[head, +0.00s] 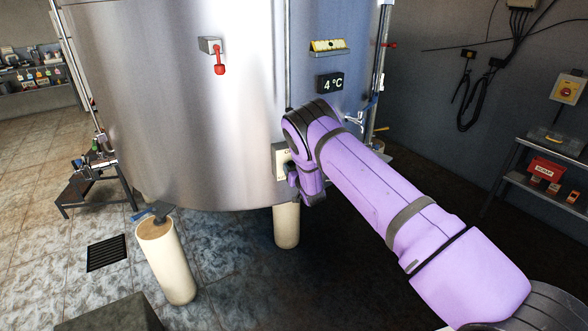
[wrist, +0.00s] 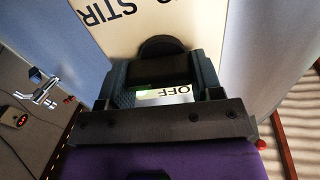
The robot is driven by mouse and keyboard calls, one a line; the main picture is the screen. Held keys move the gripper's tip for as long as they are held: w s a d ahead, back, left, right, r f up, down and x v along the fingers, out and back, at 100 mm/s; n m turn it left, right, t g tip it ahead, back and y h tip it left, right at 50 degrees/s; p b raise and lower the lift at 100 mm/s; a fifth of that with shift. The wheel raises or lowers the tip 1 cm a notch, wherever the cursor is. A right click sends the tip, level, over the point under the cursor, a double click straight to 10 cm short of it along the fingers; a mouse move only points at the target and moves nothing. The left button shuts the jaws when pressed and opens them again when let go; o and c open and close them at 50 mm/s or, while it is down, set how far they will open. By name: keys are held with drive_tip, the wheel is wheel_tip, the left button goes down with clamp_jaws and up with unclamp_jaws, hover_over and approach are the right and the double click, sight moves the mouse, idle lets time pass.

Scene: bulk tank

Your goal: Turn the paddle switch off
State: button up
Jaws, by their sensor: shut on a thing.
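The paddle switch is on a cream panel (head: 280,161) on the front of the steel tank, mostly hidden behind my gripper (head: 294,184) in the head view. In the wrist view the panel (wrist: 120,22) carries upside-down black lettering that reads "STIR", and an "OFF" label shows beyond my gripper (wrist: 162,82). The black paddle (wrist: 160,47) stands out from the panel between my fingers, and my gripper is shut on it. Its exact tilt is hard to tell from these views.
A valve with a red handle (head: 219,66) and a "4 °C" display (head: 331,84) are on the tank above. A tap (head: 355,120) is right of my gripper. Cream tank legs (head: 286,226) stand below. A shelf (head: 546,190) with a red box is at the right.

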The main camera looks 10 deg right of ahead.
drive_tip(key=n, duration=0.5)
drive_tip(key=shift+a, duration=0.2)
drive_tip(key=n, duration=0.4)
drive_tip(key=shift+s+a+n, duration=0.1)
drive_tip(key=shift+a+n, duration=0.05)
drive_tip(key=shift+n, duration=0.15)
drive_tip(key=n, duration=0.4)
drive_tip(key=shift+a+n, duration=0.1)
drive_tip(key=shift+n, duration=0.2)
drive_tip(key=shift+f+n, duration=0.1)
drive_tip(key=shift+n, duration=1.9)
drive_tip(key=shift+a, duration=0.1)
drive_tip(key=o, duration=0.9)
drive_tip(key=s, duration=0.3)
drive_tip(key=s+d, duration=0.1)
drive_tip(key=s, duration=0.6)
drive_tip(key=shift+s+d, duration=0.25)
drive_tip(key=shift+s, duration=0.15)
